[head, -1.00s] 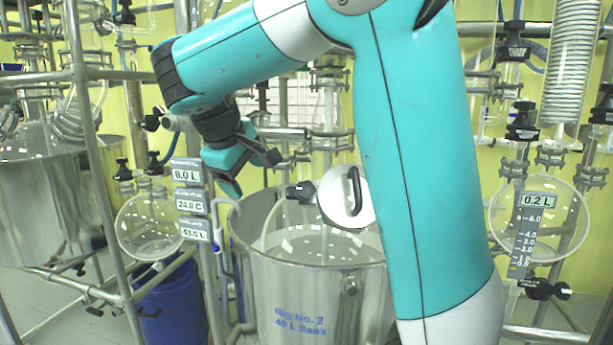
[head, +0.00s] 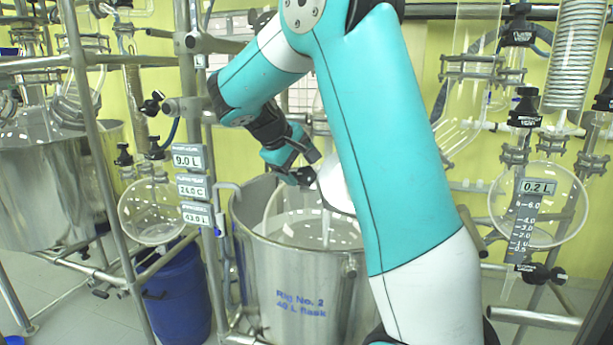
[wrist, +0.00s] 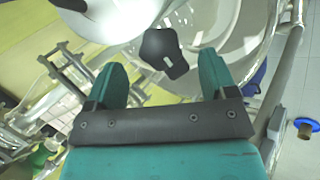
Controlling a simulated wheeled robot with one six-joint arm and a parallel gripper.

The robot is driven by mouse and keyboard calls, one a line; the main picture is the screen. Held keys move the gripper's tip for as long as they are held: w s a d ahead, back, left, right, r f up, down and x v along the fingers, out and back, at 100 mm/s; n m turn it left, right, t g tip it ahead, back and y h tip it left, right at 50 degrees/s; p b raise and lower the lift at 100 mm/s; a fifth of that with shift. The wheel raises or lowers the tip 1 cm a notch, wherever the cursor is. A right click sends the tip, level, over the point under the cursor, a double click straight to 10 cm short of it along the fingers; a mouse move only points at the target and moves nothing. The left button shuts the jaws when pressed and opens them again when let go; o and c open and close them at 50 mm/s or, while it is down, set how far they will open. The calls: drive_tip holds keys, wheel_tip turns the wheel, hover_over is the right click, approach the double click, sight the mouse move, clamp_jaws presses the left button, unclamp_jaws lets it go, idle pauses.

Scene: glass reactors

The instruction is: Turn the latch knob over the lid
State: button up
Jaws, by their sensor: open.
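The latch knob (wrist: 163,52) is black and lobed with a pale mark. In the wrist view it sits just beyond the fingertips, between their lines. The white lid (wrist: 105,18) with a dark handle is beside it, up and left. In the head view the lid (head: 336,190) is partly hidden behind my arm, and the knob (head: 306,177) shows small and dark at its left edge. My gripper (wrist: 161,76) is open with nothing between its teal fingers. In the head view my gripper (head: 303,164) is close to the knob; contact cannot be told.
The steel vessel (head: 290,285) marked Rig No. 2 stands below my gripper. Metal frame posts and a display stack (head: 190,187) stand to its left. A blue drum (head: 175,305) is on the floor there. Glassware with a scale (head: 522,222) is at the right.

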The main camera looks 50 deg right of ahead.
sight(306, 174)
drive_tip(key=x, duration=0.4)
drive_tip(key=shift+d+f+p, duration=0.25)
drive_tip(key=shift+f+p, duration=0.05)
drive_tip(key=shift+p, duration=0.05)
drive_tip(key=c, duration=0.9)
